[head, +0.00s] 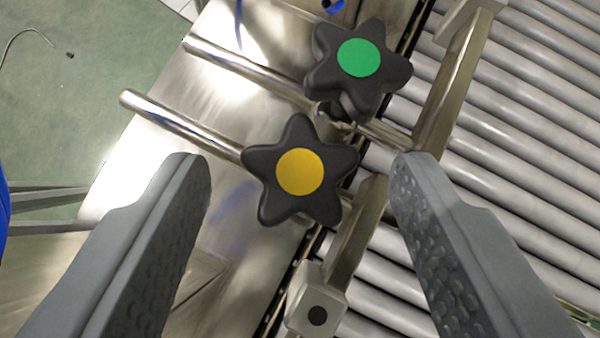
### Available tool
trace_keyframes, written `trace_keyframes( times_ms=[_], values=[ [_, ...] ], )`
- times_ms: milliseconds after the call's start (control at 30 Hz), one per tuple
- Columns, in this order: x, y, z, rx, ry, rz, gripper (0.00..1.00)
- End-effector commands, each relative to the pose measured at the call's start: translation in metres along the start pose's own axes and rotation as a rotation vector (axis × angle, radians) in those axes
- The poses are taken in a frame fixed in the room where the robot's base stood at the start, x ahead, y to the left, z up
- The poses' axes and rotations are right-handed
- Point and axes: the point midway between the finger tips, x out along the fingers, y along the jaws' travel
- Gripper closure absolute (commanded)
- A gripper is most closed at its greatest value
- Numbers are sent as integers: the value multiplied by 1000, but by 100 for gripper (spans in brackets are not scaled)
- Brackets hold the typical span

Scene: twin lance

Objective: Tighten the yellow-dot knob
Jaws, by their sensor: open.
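The yellow-dot knob (299,208) is a black star-shaped knob with a yellow disc on its top. It sits near the middle of the head view, over a metal rod. My gripper (300,185) is open, with one grey finger to the left of the knob and the other to the right. There is a gap between each finger and the knob, and nothing is held. The knob's stem is hidden beneath its head.
A similar black star knob with a green dot (358,58) stands close by, up and to the right. Two metal rods (165,114) stick out to the left over a shiny steel plate. Conveyor rollers (520,150) fill the right side. A bracket block (316,303) lies below the yellow-dot knob.

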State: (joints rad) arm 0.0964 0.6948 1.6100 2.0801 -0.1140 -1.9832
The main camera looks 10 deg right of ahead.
Motion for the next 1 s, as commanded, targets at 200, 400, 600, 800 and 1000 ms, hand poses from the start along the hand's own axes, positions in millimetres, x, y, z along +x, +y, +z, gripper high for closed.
trace_keyframes(
  times_ms=[200, 400, 600, 800, 1000],
  values=[
    [0, 0, 0, 0, 0, 0, 45],
    [0, 0, 0, 0, 0, 0, 85],
    [0, -1, 0, 6, -2, 6, 90],
    [0, -4, 1, 57, -6, 58, 90],
    [1, -7, 0, 160, -2, 162, 90]
  ],
)
